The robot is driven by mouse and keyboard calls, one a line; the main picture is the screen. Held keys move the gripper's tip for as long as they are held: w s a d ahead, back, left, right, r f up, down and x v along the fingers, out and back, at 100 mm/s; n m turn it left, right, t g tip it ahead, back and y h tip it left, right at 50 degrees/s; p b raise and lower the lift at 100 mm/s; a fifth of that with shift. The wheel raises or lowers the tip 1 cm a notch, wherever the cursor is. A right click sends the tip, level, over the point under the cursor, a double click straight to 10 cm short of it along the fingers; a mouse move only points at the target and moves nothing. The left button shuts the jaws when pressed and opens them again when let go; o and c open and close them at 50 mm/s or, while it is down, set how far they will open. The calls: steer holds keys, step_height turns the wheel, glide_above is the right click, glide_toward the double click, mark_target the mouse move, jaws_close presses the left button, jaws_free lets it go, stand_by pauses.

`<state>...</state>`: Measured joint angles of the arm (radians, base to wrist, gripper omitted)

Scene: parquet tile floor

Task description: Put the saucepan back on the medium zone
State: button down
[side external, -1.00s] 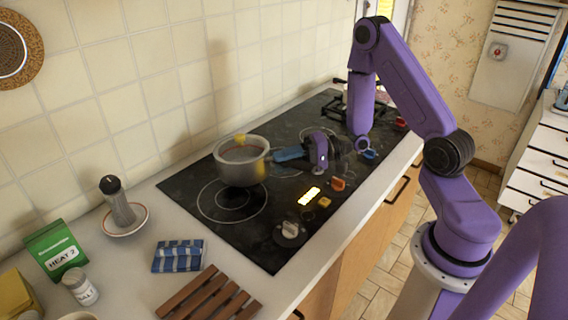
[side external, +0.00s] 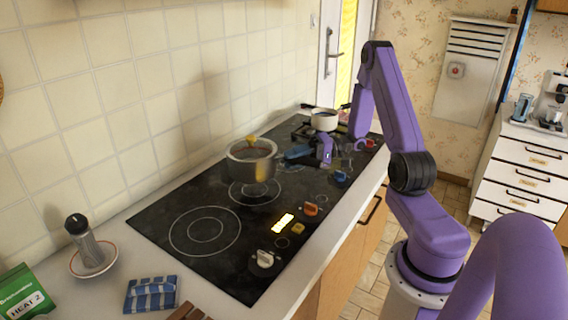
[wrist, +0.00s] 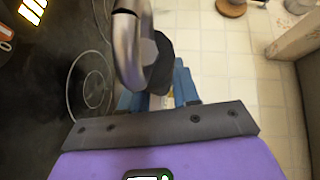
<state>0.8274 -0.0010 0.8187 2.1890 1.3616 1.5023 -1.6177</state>
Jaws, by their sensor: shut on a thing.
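The steel saucepan (side external: 251,163) with yellow on its rim is over the black hob (side external: 180,215), above and behind a mid-sized ring (side external: 255,193). I cannot tell whether its base touches the glass. My gripper (side external: 298,153) is to its right with blue fingers pointing at it. In the wrist view the fingers (wrist: 160,92) are closed around a dark part (wrist: 160,65) at the side of the saucepan (wrist: 130,45). A larger double ring (side external: 205,232) in front is bare.
A white pan (side external: 323,119) stands on the gas burner at the far end. Knobs and a lit yellow display (side external: 283,223) line the hob's right edge. A pepper mill on a saucer (side external: 92,265), a blue cloth (side external: 151,294) and a green box (side external: 22,294) lie at the near left.

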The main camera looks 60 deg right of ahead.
steer(key=shift+d+f, duration=0.15)
steer(key=shift+f, duration=3.2)
steer(key=c, duration=0.8)
jaws_free()
steer(key=shift+o, duration=0.2)
steer(key=shift+f, duration=0.15)
steer(key=shift+s, duration=0.1)
steer(key=v, duration=1.7)
steer(key=shift+s+d, duration=0.1)
steer(key=shift+d, duration=0.05)
